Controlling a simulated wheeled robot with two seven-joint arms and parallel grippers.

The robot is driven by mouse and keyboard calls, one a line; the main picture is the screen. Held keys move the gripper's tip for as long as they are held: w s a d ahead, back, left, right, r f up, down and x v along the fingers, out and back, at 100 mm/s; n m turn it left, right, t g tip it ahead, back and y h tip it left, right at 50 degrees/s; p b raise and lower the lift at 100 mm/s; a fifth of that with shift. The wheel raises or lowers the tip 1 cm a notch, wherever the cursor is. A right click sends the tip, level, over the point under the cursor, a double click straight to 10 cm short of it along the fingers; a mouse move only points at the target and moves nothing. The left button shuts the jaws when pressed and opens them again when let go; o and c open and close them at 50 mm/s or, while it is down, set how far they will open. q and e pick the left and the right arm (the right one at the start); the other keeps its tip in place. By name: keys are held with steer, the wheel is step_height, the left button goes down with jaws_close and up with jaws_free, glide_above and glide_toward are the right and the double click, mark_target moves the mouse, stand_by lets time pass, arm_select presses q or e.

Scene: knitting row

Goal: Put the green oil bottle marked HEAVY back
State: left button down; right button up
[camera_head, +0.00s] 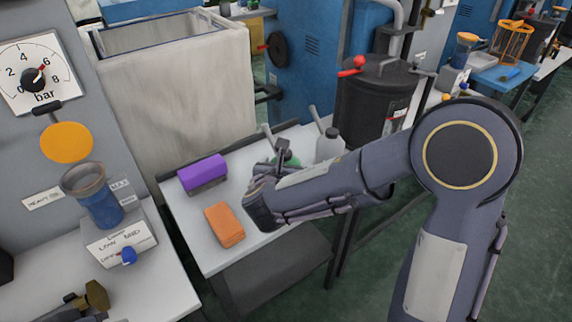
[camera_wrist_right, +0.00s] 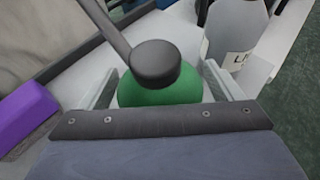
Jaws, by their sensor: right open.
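The green oil bottle (camera_head: 290,158) stands on the small white table, mostly hidden behind my right gripper in the head view. In the right wrist view the green bottle (camera_wrist_right: 160,93) shows its green shoulder, dark round cap and grey spout. My right gripper (camera_head: 275,158) is open, with one finger on each side of the bottle; I cannot tell whether they touch it. No HEAVY mark shows on the bottle. A label reading HEAVY (camera_head: 43,199) is on the grey panel at left. My left gripper is not in view.
A black tank (camera_head: 375,105) stands behind.

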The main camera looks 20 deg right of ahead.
steer(key=shift+r, duration=0.1)
steer(key=shift+r+p, duration=0.25)
steer(key=shift+p, duration=0.05)
steer(key=p+v, duration=0.2)
steer(key=v, duration=1)
steer(key=s+d+f+m+g+y, duration=0.1)
steer(key=s+d+f+m+g, duration=0.4)
steer(key=s+d+m+g, duration=0.65)
steer(key=s+a+r+m+t+y, duration=0.1)
steer(key=s+m+t+y, duration=0.4)
steer(key=m, duration=1.6)
steer(key=s+y, duration=0.2)
steer(key=y, duration=0.1)
steer(key=shift+r, duration=0.25)
steer(key=shift+a, duration=0.15)
